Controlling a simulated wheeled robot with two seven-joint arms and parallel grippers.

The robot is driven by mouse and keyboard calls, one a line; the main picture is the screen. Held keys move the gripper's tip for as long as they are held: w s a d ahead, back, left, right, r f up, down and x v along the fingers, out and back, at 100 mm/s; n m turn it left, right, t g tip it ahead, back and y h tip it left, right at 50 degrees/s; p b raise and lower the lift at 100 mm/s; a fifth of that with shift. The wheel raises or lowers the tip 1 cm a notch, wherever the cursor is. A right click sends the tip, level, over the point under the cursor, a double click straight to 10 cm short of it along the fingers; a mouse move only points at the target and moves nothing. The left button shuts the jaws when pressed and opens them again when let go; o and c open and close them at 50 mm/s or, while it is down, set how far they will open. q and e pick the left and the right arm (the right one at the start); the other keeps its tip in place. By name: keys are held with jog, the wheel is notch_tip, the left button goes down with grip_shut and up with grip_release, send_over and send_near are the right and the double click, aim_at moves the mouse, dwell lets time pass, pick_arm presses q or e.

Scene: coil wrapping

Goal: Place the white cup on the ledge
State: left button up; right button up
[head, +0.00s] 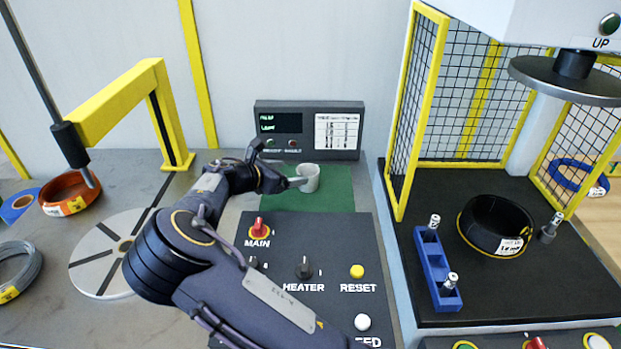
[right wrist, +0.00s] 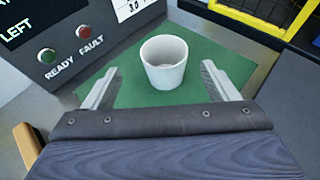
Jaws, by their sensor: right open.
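The white cup (head: 309,178) stands upright and looks empty on the green mat (head: 335,199), in front of the display box. It also shows in the right wrist view (right wrist: 164,66). My right gripper (head: 297,180) is open and reaches the cup from the left in the head view. In the right wrist view the fingers (right wrist: 160,72) lie on either side of the cup, with a gap of green on both sides. I cannot tell which surface is the ledge. My left gripper is out of view.
A dark display box (head: 308,129) stands behind the mat. A control panel (head: 325,233) with knobs and buttons lies in front, partly under my right arm. A yellow mesh guard (head: 417,110) and press bay with a black coil (head: 496,225) are at right. A round disc (head: 95,262) is at left.

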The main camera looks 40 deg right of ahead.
aim_at(315, 169)
jog(key=shift+x, duration=1.1)
jog(key=shift+s+p+x, duration=0.15)
jog(key=shift+x, duration=1.2)
jog(key=shift+s+p+x, duration=0.15)
jog(key=shift+x, duration=1.25)
jog(key=shift+r, duration=0.15)
jog(key=c, duration=1.1)
jog(key=shift+r, duration=0.1)
